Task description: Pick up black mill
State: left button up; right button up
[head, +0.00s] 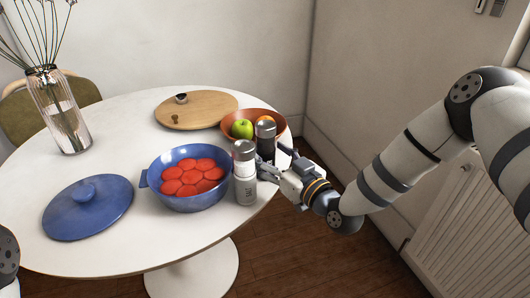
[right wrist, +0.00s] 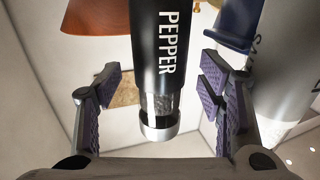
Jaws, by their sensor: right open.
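The black mill (head: 266,142) stands upright on the round table near its right edge, with a clear and silver end. In the right wrist view the black mill (right wrist: 160,50), lettered PEPPER, appears upside down between the finger pads. My right gripper (head: 272,168) reaches in from the right at the mill. In the right wrist view the right gripper (right wrist: 160,90) is open, with a pad on each side of the mill and gaps visible. The white mill (head: 244,175) stands close by in front and partly hides the black mill. My left gripper is out of view.
A blue pot (head: 185,203) with red contents stands left of the mills. An orange bowl (head: 280,130) with fruit is just behind the black mill. A blue lid (head: 88,208), a wooden board (head: 197,108) and a glass vase (head: 60,115) are also on the table (head: 120,130).

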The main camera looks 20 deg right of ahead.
jog(key=shift+x, duration=0.85)
grip_shut()
jog(key=shift+r, duration=0.1)
